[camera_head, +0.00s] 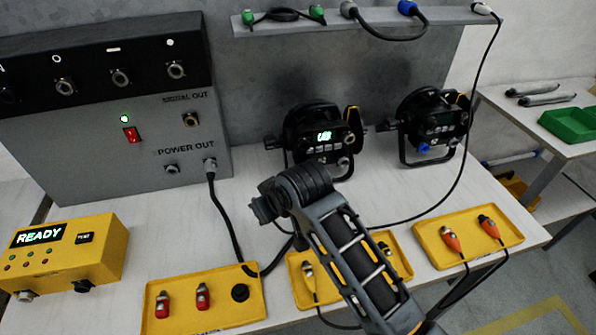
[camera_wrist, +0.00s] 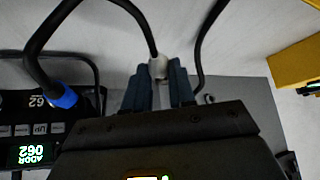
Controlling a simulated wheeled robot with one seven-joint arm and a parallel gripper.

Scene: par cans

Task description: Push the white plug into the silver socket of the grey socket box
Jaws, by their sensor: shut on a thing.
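The white plug (camera_wrist: 158,67) shows between the two dark fingers of my gripper (camera_wrist: 160,88) in the wrist view, with a black cable rising from its end. My gripper is shut on it. In the head view my arm's wrist hides the fingers and the held plug. The grey socket box (camera_head: 90,140) stands at the left with a black top panel. Its silver socket (camera_head: 171,169) is under the POWER OUT label, and a cabled plug (camera_head: 209,163) sits just right of it. My wrist is right of the box, apart from it in the picture. I cannot tell the plug's distance from the socket.
Two par cans (camera_head: 322,138) (camera_head: 430,125) stand right of the box. A blue plug (camera_wrist: 62,95) shows beside a lit display in the wrist view. Yellow trays (camera_head: 205,300) (camera_head: 468,240) and a yellow READY box (camera_head: 65,255) line the front. Cables cross the table.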

